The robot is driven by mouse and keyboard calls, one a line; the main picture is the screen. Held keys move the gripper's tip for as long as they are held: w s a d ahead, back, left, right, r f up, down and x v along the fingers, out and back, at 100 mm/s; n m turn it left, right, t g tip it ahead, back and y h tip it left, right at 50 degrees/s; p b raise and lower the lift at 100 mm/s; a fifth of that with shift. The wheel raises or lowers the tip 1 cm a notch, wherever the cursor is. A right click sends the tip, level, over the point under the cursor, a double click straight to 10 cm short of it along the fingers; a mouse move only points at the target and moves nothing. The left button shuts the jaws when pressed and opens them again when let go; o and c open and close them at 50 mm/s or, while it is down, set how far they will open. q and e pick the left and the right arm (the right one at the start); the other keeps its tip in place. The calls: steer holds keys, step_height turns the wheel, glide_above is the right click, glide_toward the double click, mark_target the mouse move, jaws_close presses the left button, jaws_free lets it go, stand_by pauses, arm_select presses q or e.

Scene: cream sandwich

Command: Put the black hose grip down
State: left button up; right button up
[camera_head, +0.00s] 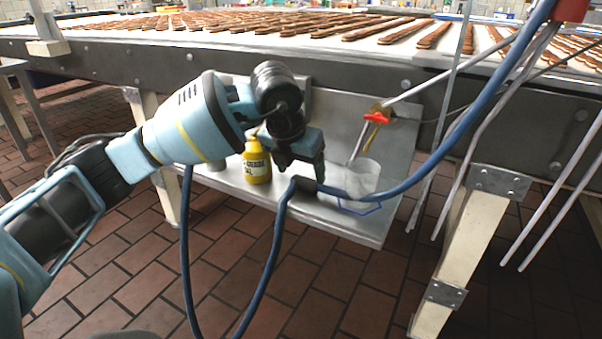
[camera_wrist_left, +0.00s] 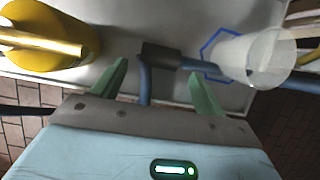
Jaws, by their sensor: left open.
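The black hose grip (camera_head: 304,185) lies on the metal shelf (camera_head: 345,225) near its front edge, with the blue hose (camera_head: 265,280) running from it. In the left wrist view the black grip (camera_wrist_left: 160,55) shows just beyond and between my fingertips. My left gripper (camera_head: 303,170) is right above the grip in the head view. Its green fingers (camera_wrist_left: 157,82) stand apart in the wrist view, with blue hose between them. Whether a finger touches the hose I cannot tell. My right gripper is not in view.
A yellow bottle (camera_head: 257,165) stands left of the grip. A translucent cup (camera_head: 363,177) stands to the right, beside a blue outline (camera_wrist_left: 207,47) on the shelf. A red-handled valve (camera_head: 377,117) is above the cup.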

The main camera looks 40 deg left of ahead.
arm_select(q)
steer(key=p+v, duration=0.2)
steer(key=v, duration=0.5)
steer(key=shift+s+r, duration=0.2)
steer(key=shift+r, duration=0.1)
